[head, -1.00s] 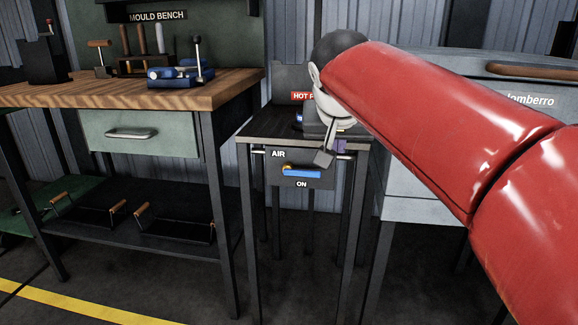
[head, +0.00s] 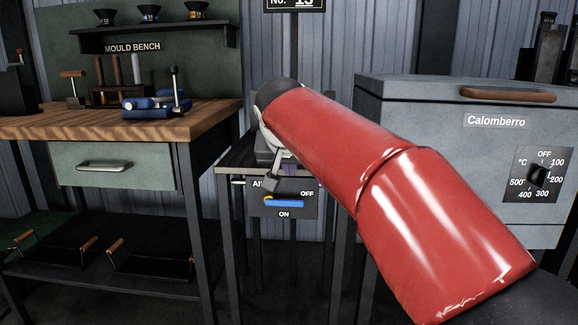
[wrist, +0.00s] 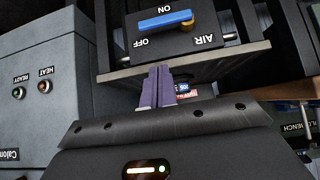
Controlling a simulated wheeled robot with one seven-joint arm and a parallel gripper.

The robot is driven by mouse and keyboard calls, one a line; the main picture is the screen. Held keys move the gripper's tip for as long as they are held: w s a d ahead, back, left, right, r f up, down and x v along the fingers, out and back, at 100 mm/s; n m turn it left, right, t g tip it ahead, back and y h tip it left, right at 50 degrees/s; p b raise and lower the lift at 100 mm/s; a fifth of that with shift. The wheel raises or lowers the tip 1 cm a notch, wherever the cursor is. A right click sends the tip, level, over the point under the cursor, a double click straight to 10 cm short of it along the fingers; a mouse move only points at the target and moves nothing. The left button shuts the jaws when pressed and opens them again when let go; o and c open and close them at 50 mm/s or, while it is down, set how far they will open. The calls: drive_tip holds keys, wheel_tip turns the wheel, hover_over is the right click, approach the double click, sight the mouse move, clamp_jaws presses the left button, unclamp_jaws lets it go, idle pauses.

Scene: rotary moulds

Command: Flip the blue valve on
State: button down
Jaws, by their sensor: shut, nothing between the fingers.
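The blue valve (head: 284,202) is a flat lever on a dark plate (head: 300,212) marked AIR, OFF and ON, below a small stand's top. Its lever lies level, running from the brass pivot at its left end toward the OFF side. ON is printed below it. In the wrist view the blue valve (wrist: 165,19) appears turned over, with its brass pivot at the right. My gripper (wrist: 158,68) has its purple fingers pressed together and empty, apart from the lever. In the head view my gripper (head: 290,169) is above the valve, partly hidden by my red arm.
The stand's top edge (wrist: 185,62) lies close to the fingertips. A workbench (head: 150,128) with blue tools is on the left. A grey oven (head: 450,100) with a dial stands on the right. My arm hides part of the stand.

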hover_over(283, 201)
drive_tip(key=s+d, duration=0.1)
drive_tip(key=d, duration=0.1)
wheel_tip(283, 201, down, 4)
drive_tip(key=shift+s+f, duration=0.1)
drive_tip(key=shift+f, duration=0.05)
drive_tip(key=shift+s+f+b, duration=0.2)
drive_tip(key=shift+f+b, duration=0.45)
drive_tip(key=shift+f, duration=1.1)
